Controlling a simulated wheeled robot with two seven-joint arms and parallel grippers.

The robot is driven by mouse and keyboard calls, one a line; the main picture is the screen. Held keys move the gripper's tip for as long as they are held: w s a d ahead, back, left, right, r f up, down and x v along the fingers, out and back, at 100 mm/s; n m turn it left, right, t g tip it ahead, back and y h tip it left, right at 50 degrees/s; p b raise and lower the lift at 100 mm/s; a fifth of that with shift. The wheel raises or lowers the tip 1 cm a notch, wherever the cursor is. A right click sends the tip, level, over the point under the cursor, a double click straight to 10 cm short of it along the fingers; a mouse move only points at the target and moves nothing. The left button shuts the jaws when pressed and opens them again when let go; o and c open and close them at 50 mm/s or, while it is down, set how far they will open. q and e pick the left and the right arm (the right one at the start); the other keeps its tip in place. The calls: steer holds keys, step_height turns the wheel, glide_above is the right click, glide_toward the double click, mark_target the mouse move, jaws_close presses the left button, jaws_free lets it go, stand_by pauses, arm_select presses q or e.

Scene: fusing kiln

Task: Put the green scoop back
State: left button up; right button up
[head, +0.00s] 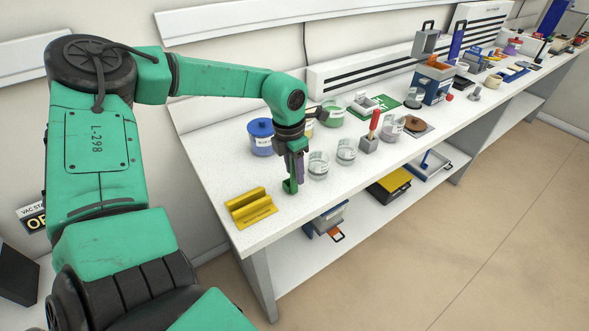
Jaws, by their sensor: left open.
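A small green piece (290,186), which looks like the green scoop, is at the white bench top near its front edge. My left gripper (296,168) points down right above it, with its fingers around or just behind its upper part. The gripper is open; I cannot tell whether a finger touches the scoop. The fingers partly hide the scoop. A yellow grooved holder (250,208) with a label stands at the bench's near left end, left of the scoop, with nothing seen lying in it. My right gripper is out of view.
Clear glass jars (318,165) (346,151) and a red-handled tool in a block (369,138) stand to the right. A green-labelled container (331,115) is farther back. The bench between holder and scoop is clear.

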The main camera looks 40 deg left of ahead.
arm_select(q)
steer(key=shift+r, duration=0.35)
steer(key=r, duration=0.3)
steer(key=r+b, duration=0.1)
steer(key=r, duration=0.3)
steer(key=s+r+b, duration=0.1)
steer(key=r, duration=0.2)
steer(key=shift+a+r, duration=0.15)
steer(key=shift+r, duration=0.55)
